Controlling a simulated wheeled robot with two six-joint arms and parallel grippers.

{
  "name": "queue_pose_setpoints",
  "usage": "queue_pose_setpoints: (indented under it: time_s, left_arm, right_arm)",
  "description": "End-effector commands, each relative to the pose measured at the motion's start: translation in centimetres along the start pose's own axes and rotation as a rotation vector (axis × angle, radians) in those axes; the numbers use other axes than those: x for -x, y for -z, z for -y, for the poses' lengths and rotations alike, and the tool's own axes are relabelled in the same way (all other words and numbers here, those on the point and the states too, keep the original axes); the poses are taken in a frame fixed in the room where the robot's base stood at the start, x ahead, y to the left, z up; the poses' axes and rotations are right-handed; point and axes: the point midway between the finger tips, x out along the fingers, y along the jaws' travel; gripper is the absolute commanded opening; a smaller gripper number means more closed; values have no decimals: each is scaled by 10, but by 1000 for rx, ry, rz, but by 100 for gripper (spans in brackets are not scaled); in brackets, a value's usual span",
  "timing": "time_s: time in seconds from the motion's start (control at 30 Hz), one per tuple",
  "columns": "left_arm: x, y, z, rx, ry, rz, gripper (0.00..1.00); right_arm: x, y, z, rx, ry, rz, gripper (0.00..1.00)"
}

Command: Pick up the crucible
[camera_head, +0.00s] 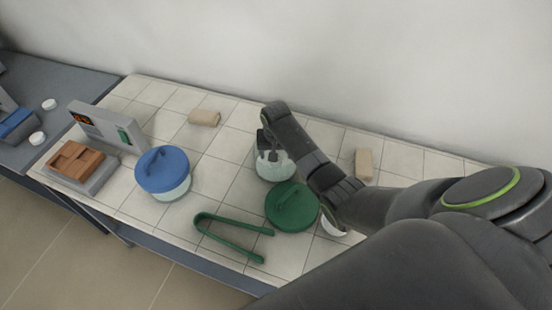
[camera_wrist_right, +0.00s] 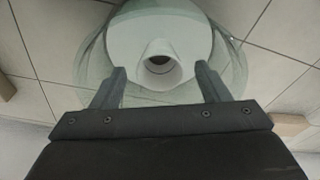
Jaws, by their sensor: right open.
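The crucible (camera_wrist_right: 158,72) is a small white cup. In the right wrist view it stands on a pale disc inside an open glass jar (camera_wrist_right: 92,62). In the head view the jar (camera_head: 273,172) stands mid-table, and my gripper hides the crucible there. My right gripper (camera_wrist_right: 161,70) is open and empty, with one finger on each side of the crucible in the wrist view. In the head view this gripper (camera_head: 268,152) points down over the jar's mouth. I cannot tell whether the fingers touch the crucible. My left gripper is not in view.
A green lid (camera_head: 292,206) lies just in front of the jar, with green tongs (camera_head: 232,226) to its left. A blue-lidded jar (camera_head: 163,171) and a grey device with a brown block (camera_head: 78,160) stand left. Tan blocks (camera_head: 204,118) (camera_head: 364,163) lie towards the back.

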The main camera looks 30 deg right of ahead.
Motion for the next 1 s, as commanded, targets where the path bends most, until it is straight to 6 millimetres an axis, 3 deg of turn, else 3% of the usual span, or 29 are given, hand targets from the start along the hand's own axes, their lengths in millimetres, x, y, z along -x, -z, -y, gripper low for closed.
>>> queue_pose_setpoints:
  time_s: [0.2, 0.53, 0.9, 1.0]
  left_arm:
    - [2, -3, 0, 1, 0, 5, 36]
    - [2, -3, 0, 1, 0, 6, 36]
    - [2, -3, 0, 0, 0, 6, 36]
    - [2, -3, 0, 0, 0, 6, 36]
  right_arm:
    - [-21, -1, 0, 1, -1, 1, 69]
    - [-25, 0, 0, 1, 0, -1, 69]
    - [-25, 0, 0, 1, 0, -1, 22]
    - [-25, 0, 0, 1, 0, -1, 21]
